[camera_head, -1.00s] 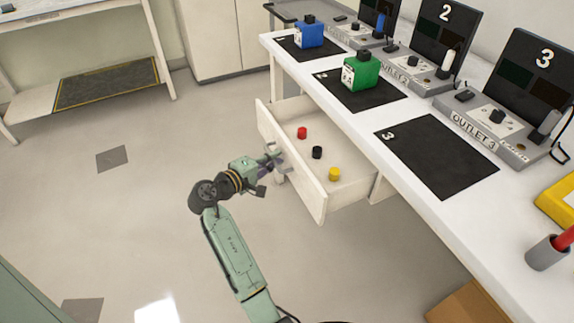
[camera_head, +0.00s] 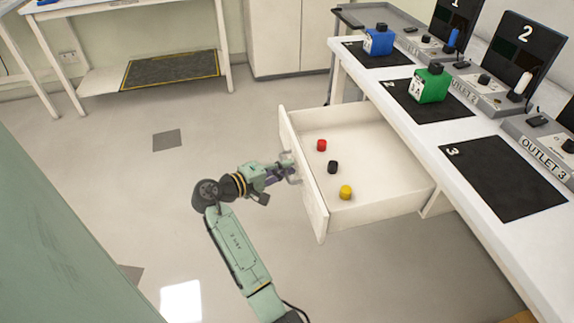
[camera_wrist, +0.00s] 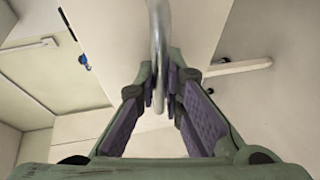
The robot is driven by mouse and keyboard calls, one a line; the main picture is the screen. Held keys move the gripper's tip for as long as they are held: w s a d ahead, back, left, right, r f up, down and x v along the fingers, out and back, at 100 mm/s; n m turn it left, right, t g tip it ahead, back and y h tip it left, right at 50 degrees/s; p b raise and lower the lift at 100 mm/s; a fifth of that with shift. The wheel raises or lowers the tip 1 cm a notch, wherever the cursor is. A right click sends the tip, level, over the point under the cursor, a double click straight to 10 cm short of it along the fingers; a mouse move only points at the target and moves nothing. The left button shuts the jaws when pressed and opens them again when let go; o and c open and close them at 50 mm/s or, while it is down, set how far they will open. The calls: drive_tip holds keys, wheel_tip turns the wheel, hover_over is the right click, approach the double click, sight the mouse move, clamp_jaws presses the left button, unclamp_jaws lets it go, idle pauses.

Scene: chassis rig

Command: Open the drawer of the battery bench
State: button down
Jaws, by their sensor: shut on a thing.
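The drawer (camera_head: 372,205) of the white battery bench (camera_head: 425,155) stands pulled well out, its inside open to view. A red, a black and a yellow cap-like piece lie in it: red (camera_head: 321,145), black (camera_head: 333,167), yellow (camera_head: 345,192). My gripper (camera_head: 290,172) is at the outer face of the drawer front, at its handle. In the wrist view my gripper (camera_wrist: 168,95) has its purple-padded fingers closed on the metal handle (camera_wrist: 158,40), which runs up between them. The drawer front (camera_wrist: 120,50) fills much of that view behind the handle.
A blue battery (camera_head: 379,41) and a green battery (camera_head: 430,86) stand on black mats on the bench top. Mat 3 (camera_head: 500,178) is bare. Outlet units line the back. The floor (camera_head: 150,215) left of the drawer is clear.

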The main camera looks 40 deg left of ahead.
drive_tip(key=c, duration=2)
unclamp_jaws()
drive_tip(key=shift+o, duration=0.2)
drive_tip(key=v, duration=1.2)
